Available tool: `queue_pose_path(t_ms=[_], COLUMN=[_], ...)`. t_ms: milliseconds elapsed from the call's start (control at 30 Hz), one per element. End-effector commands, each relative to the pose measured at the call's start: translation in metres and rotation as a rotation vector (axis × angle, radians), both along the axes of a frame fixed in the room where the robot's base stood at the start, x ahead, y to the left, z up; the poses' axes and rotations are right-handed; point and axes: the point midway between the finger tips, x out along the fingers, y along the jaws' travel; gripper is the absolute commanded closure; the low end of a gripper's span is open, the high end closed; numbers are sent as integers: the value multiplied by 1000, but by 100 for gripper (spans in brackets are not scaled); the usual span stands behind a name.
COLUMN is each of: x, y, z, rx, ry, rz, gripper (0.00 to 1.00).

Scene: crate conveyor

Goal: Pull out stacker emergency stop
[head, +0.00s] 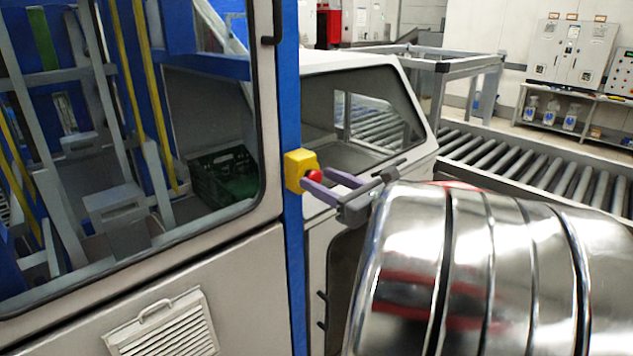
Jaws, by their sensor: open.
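The stacker emergency stop is a red mushroom button (314,176) on a yellow box (299,169), fixed to the blue corner post of the stacker cabinet in the head view. My gripper (312,187) comes in from the right with its two purple-grey fingers apart. The fingertips are right at the red button, one appearing near its upper side and one below it. The jaws are open; whether they touch the button I cannot tell. Part of the button's right side is hidden by the fingers.
The blue post (291,240) and the windowed white cabinet stand close behind the button. A dark green crate (225,176) sits inside the cabinet. A roller conveyor (530,165) runs behind on the right. Control boxes (572,52) are on the far wall.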

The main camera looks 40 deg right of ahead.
Motion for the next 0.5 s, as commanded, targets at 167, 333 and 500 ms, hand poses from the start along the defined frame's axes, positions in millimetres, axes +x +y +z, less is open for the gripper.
queue_pose_path(t_ms=[167, 333, 500], x=[0, 0, 0], y=[0, 0, 0], z=[0, 0, 0], rx=[0, 0, 0], ry=[0, 0, 0], rz=[0, 1, 1], gripper=[53, 65, 77])
